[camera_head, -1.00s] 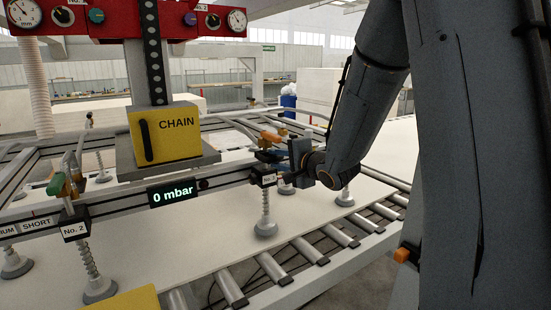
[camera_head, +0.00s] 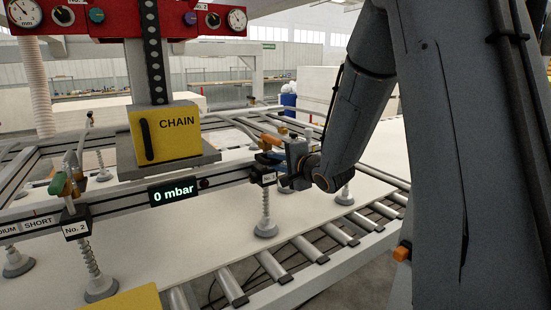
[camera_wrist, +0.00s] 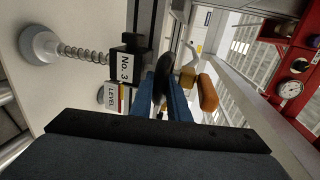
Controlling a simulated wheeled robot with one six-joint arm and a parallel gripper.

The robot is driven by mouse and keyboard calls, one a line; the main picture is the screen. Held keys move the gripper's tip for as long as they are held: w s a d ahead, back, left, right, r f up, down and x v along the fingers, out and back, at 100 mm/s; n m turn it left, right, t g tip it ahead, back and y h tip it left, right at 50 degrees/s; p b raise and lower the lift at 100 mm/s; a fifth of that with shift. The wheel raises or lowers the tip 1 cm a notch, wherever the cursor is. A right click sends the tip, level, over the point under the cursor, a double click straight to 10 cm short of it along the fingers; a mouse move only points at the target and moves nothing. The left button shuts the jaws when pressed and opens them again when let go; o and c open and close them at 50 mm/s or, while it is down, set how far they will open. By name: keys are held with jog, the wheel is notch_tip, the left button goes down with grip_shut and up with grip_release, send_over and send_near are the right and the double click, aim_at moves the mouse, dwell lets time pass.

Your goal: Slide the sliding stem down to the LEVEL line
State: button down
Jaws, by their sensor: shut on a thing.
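The No. 3 suction unit hangs from the frame at centre right in the head view. Its No. 3 label (camera_wrist: 127,69) shows in the wrist view, with the LEVEL label (camera_wrist: 112,97) beside it. Its spring and pale cup (camera_head: 265,228) hang below, over the white board. My gripper (camera_head: 277,168) is at the top of this unit, just below the orange handle (camera_head: 271,141). In the wrist view my blue fingers (camera_wrist: 163,95) are shut around a dark piece (camera_wrist: 162,76), which looks like part of the sliding stem. The fingers hide much of the stem, and its height against the LEVEL line is unclear.
The yellow CHAIN block (camera_head: 165,135) and the display reading 0 mbar (camera_head: 173,191) are left of my gripper. The No. 2 unit (camera_head: 77,226) stands further left. A roller conveyor (camera_head: 275,268) runs below. The red gauge panel (camera_head: 130,20) is above.

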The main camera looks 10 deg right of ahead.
jog(key=shift+f, duration=0.5)
jog(key=c, duration=2)
grip_release()
jog(key=shift+s+r, duration=0.1)
jog(key=b+v, duration=0.1)
jog(key=v, duration=0.6)
jog(key=shift+s+d+r, duration=0.1)
jog(key=shift+s+d, duration=0.05)
jog(key=shift+s, duration=0.2)
